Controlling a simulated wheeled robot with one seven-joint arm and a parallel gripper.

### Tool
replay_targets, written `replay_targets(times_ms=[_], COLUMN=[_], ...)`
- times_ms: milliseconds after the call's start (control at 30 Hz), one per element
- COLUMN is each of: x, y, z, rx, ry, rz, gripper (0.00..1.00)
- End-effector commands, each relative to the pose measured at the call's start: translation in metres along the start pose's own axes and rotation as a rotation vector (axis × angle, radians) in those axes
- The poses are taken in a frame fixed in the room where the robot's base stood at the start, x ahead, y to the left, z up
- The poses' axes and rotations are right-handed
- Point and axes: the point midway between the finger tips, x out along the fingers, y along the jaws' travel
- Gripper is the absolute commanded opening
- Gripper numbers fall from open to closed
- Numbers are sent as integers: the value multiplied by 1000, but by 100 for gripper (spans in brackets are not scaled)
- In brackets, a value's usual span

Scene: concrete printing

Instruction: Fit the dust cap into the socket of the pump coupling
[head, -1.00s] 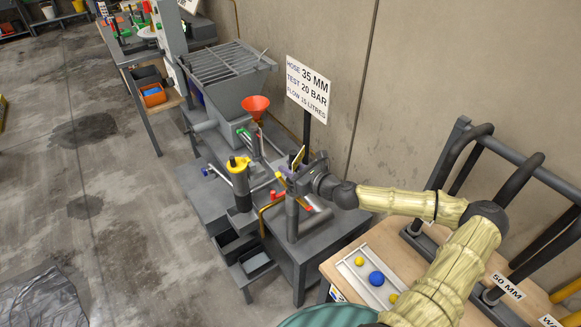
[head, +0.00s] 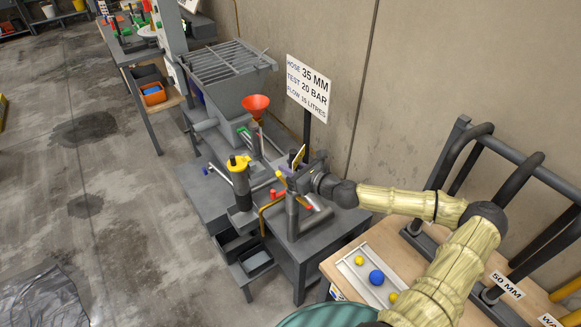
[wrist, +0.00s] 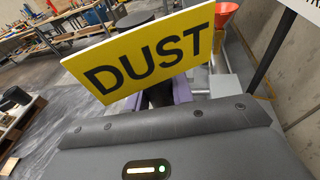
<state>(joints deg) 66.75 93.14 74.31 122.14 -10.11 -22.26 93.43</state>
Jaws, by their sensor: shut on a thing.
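My gripper (head: 287,179) is shut on the dust cap, whose yellow tag (head: 299,157) stands up at the fingers. In the wrist view the tag (wrist: 140,52) reads DUST and fills the space in front of the jaws. The purple fingers (wrist: 182,90) show only partly below it. The cap's body is hidden behind the tag and fingers.
A grey cylinder with a yellow top (head: 239,185) stands left of my gripper. An orange funnel (head: 256,103) and a sign (head: 307,87) stand behind. A white tray (head: 349,273) with small balls lies on the wooden table to the right.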

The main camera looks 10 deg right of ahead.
Motion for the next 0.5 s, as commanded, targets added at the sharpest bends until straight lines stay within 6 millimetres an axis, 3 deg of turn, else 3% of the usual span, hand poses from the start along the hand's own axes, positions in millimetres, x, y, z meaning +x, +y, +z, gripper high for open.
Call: replay_targets(times_ms=[500], x=[2], y=[0], z=[-13], rx=[1], ry=[0], rz=[0], gripper=[0])
